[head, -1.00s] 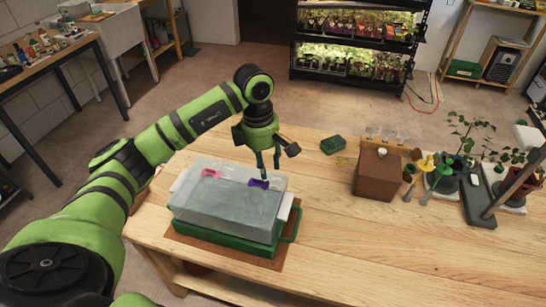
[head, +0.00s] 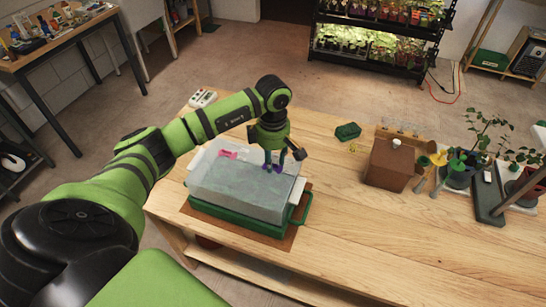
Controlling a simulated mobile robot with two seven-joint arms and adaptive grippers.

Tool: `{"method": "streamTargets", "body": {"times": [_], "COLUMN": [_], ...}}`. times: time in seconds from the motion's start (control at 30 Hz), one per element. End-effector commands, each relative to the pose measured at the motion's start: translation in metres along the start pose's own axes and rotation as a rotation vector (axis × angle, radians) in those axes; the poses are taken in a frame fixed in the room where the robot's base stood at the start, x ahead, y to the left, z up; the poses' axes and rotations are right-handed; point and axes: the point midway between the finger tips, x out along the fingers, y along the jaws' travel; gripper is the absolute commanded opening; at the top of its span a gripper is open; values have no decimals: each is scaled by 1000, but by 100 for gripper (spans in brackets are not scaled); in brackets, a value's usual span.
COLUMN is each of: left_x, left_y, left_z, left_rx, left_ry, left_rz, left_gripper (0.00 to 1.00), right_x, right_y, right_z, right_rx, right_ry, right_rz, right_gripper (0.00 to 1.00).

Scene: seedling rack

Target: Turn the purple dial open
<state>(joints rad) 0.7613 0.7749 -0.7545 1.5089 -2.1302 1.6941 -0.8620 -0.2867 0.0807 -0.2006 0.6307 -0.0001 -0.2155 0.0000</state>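The purple dial (head: 274,168) is on top of a cloudy, see-through propagator lid (head: 235,190), near its back right. A pink dial (head: 228,154) is on the same lid, further left. The lid sits on a green tray (head: 240,221). My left gripper (head: 275,163) points down at the purple dial. Its two fingers stand apart, one on each side of the dial, and partly hide it. Whether they touch it is too small to tell. My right gripper is not in view.
The tray stands on a brown mat on the wooden table (head: 380,240). A green block (head: 348,131) lies behind it, and a brown box (head: 391,162) stands to the right, with potted plants beyond. A white device (head: 203,98) is at the table's back left. The front right is clear.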

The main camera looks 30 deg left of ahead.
Motion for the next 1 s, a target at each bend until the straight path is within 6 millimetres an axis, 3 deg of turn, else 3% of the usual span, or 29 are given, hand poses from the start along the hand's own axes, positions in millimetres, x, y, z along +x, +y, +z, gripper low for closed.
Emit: {"method": "streamTargets", "body": {"times": [0.03, 0.1, 0.57, 1.0], "left_x": [0, 0, 1, 2], "left_y": [0, 0, 0, 0], "left_z": [0, 0, 0, -2], "left_rx": [0, 0, -39, -356], "left_ry": [0, 0, 0, 2], "left_rz": [0, 0, -1, 0], "left_gripper": [19, 0, 0, 0], "right_x": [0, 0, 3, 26], "right_y": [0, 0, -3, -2], "right_z": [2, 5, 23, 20], "right_rx": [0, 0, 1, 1], "right_ry": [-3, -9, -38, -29], "right_rz": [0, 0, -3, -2], "right_gripper": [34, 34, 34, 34]}}
